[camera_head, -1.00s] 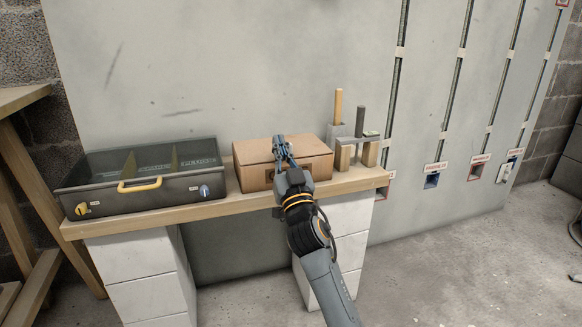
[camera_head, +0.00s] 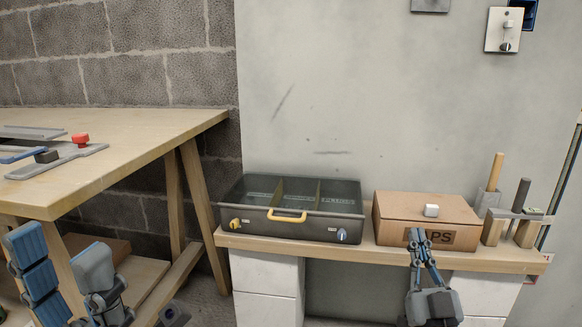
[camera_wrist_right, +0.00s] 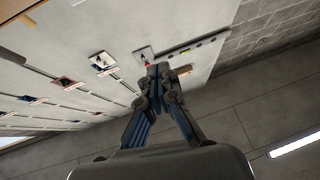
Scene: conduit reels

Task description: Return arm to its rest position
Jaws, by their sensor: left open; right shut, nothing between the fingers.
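My right gripper (camera_head: 418,240) is in front of the cardboard box (camera_head: 410,208), pointing up, shut and empty. Its fingertips hide part of the box's dark label, of which "PS" is legible. In the right wrist view the right gripper (camera_wrist_right: 158,70) has its fingertips together with nothing between them, and the wall and ceiling behind. My left gripper (camera_head: 60,248) is at the lower left of the head view, close to the camera, with its blue-padded fingers apart and empty. A small white block (camera_head: 431,210) sits on the box's lid.
A dark divided case (camera_head: 262,229) with a yellow handle stands left of the box on the wooden bench (camera_head: 365,252). A wooden stand (camera_head: 512,215) with upright handles is on the right. A wooden table (camera_head: 130,135) with a red-knobbed tool (camera_head: 80,139) stands at the left.

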